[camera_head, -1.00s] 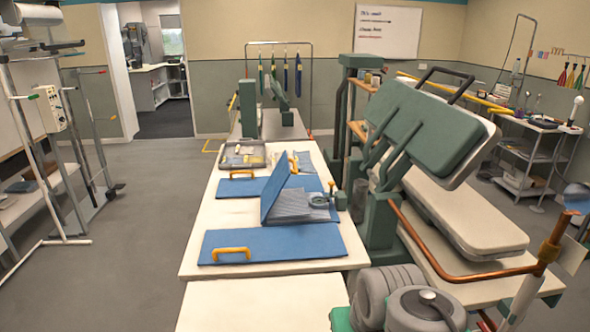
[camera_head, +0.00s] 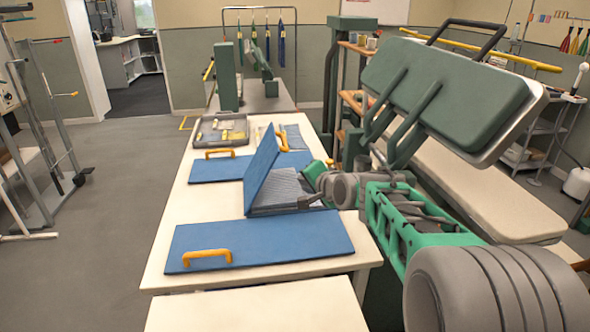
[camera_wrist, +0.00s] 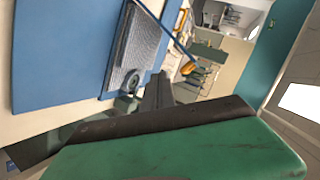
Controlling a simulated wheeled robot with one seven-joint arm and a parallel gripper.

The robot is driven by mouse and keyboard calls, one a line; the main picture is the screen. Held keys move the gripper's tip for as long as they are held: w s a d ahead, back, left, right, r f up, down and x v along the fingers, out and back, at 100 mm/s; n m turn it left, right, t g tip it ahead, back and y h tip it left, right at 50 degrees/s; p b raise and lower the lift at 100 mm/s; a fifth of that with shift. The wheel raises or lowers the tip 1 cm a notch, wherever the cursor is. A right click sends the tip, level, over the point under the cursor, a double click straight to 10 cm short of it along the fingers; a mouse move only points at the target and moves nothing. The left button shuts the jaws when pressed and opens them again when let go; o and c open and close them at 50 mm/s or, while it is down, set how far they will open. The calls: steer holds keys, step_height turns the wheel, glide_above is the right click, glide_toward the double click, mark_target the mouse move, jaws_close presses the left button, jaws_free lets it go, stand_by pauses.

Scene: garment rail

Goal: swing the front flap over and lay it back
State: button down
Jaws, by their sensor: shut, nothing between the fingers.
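The blue folding board lies on a white table. Its front flap (camera_head: 260,241), with a yellow handle (camera_head: 207,258) on its near left, lies flat. A middle blue panel (camera_head: 262,168) stands tilted up, and a grey ribbed cloth (camera_head: 280,188) lies beside it. The back flap (camera_head: 217,169) lies flat with its own yellow handle. My gripper (camera_head: 308,201) is shut and empty at the right edge of the cloth, apart from the front handle. In the wrist view my dark fingers (camera_wrist: 158,92) point towards the board, and the blue flap (camera_wrist: 62,50) fills the left.
A grey tray (camera_head: 221,131) stands at the back of the table. A green padded press (camera_head: 447,92) and its pale board (camera_head: 480,195) flank the table on the right. A garment rail (camera_head: 258,10) stands at the back. The floor at left is open.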

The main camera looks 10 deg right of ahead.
steer(key=w+d+f+m+t+b, duration=0.2)
steer(key=w+d+m+t, duration=0.1)
steer(key=w+m, duration=0.25)
steer(key=w+d+f+m+t+b, duration=0.2)
steer(key=w+d+m+t, duration=0.15)
steer(key=w, duration=0.35)
steer(key=w+a+r+p, duration=0.1)
steer(key=w+a+p, duration=0.2)
steer(key=w+a, duration=0.3)
steer(key=w, duration=0.3)
steer(key=shift+r+g+y, duration=0.35)
steer(key=shift+y, duration=0.05)
steer(key=shift+a+r, duration=0.1)
